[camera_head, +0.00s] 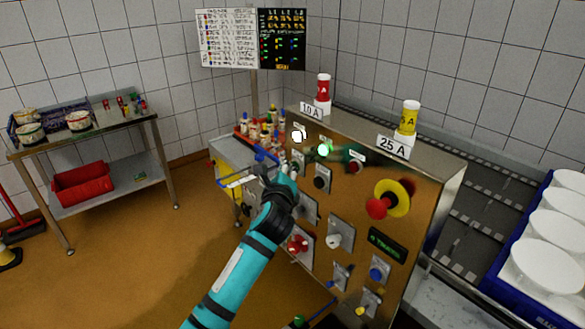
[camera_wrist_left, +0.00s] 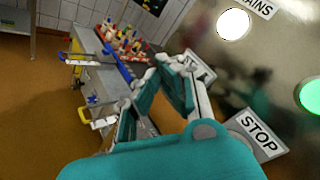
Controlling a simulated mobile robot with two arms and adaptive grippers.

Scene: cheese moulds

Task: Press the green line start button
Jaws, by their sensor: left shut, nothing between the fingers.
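A steel control panel (camera_head: 350,205) stands in front of me. A glowing green round light or button (camera_head: 323,150) is near its top; it also shows at the right edge of the left wrist view (camera_wrist_left: 310,96). My left gripper (camera_head: 288,172) is shut and empty, at the panel's upper left, left of and below the green light. In the left wrist view its fingertips (camera_wrist_left: 178,64) cover part of a white label (camera_wrist_left: 206,73), and whatever lies behind them is hidden. A STOP label (camera_wrist_left: 257,135) is right of the fingers. I cannot tell whether the fingertips touch the panel.
A lit white lamp (camera_head: 299,135) is above the gripper. A red mushroom knob on yellow (camera_head: 379,207), a black knob (camera_head: 321,179) and several other controls share the panel.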

